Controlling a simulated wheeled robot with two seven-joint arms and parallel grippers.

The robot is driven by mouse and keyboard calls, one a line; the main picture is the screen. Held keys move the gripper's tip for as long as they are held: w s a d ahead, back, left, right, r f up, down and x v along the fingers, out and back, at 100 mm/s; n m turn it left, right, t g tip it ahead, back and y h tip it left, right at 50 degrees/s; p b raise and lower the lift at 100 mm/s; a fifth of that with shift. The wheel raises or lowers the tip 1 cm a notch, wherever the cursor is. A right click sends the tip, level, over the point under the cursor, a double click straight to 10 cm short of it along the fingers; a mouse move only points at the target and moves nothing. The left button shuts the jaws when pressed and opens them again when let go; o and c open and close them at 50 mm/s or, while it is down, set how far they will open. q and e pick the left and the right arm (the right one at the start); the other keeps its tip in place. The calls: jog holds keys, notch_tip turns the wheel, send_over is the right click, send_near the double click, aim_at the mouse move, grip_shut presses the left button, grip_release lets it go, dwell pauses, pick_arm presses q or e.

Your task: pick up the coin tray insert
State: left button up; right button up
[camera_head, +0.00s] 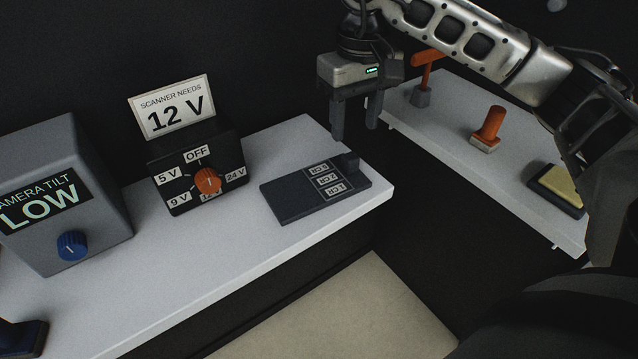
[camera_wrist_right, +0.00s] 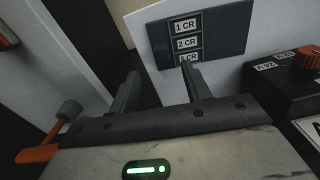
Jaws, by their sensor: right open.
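The coin tray insert (camera_head: 288,202) is a flat dark grey plate with 1 CR, 2 CR and a third CR label, and a small raised block at its far right corner. It lies on the white counter near its right end. It also shows at the top of the right wrist view (camera_wrist_right: 228,38). My right gripper (camera_head: 355,128) is open and empty, fingers pointing down, above and behind the insert and apart from it. In the right wrist view its two fingers (camera_wrist_right: 160,88) show with nothing between them. My left gripper is not in view.
Left of the insert stands a dial box (camera_head: 195,170) with an orange knob and a 12 V sign (camera_head: 172,107). A camera tilt box (camera_head: 60,190) stands further left.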

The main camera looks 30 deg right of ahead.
aim_at(351, 156)
jog(key=shift+a+f+p, duration=0.15)
jog(key=shift+f+p, duration=0.45)
jog(key=shift+f, duration=2.45)
grip_shut()
